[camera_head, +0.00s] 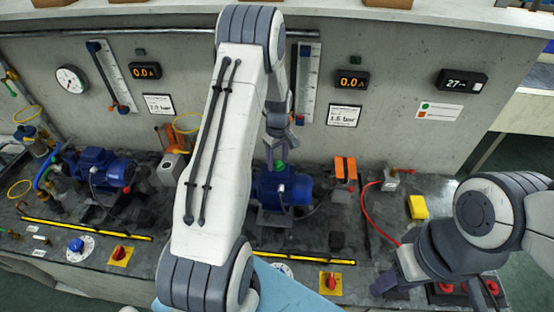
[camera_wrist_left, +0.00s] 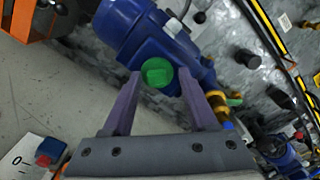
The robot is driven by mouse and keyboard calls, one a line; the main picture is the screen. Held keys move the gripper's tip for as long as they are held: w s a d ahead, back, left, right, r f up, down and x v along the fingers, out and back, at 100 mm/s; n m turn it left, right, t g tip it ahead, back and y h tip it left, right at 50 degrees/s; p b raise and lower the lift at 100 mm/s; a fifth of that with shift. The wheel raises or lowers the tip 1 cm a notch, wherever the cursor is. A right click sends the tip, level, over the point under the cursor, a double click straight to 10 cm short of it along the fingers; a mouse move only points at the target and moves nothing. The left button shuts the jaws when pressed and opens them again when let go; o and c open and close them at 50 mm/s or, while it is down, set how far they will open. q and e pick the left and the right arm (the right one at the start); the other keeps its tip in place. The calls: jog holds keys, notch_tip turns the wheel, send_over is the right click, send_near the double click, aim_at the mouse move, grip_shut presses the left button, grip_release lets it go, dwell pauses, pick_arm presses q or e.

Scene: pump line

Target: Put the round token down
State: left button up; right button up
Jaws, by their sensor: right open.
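The round green token (camera_wrist_left: 157,72) is between the fingertips of my left gripper (camera_wrist_left: 161,78) in the left wrist view. Its sides appear to touch both fingers. In the head view the green token (camera_head: 280,167) shows just below my left gripper (camera_head: 279,150), over the right-hand blue pump (camera_head: 283,188). I cannot tell how far it is above the pump. My right gripper (camera_head: 388,286) is open at the lower right of the head view, and its fingers are partly hidden by its wrist.
My left arm hides the middle of the bench. Another blue pump (camera_head: 105,168) stands at the left. A red knob (camera_head: 331,281) sits near the front edge.

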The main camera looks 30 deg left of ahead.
aim_at(278, 163)
pick_arm(q)
jog(key=shift+r, duration=0.4)
notch_tip(278, 163, up, 11)
jog(key=b, duration=0.4)
jog(key=s+d+r+m, duration=0.2)
jog(key=d+r+m, duration=0.15)
jog(key=d, duration=0.75)
jog(key=s+d+r+m, duration=0.2)
jog(key=s+d+m, duration=0.5)
jog(key=d, duration=0.3)
jog(key=s+d+m, duration=0.4)
jog(key=s+m, duration=0.1)
jog(key=s, duration=0.4)
jog(key=s+d+f+m+h, duration=0.1)
jog(key=s+d+m, duration=0.3)
jog(key=s, duration=0.6)
jog(key=shift+s+f+m, duration=0.2)
jog(key=shift+f+m, duration=0.05)
jog(key=shift+m, duration=0.8)
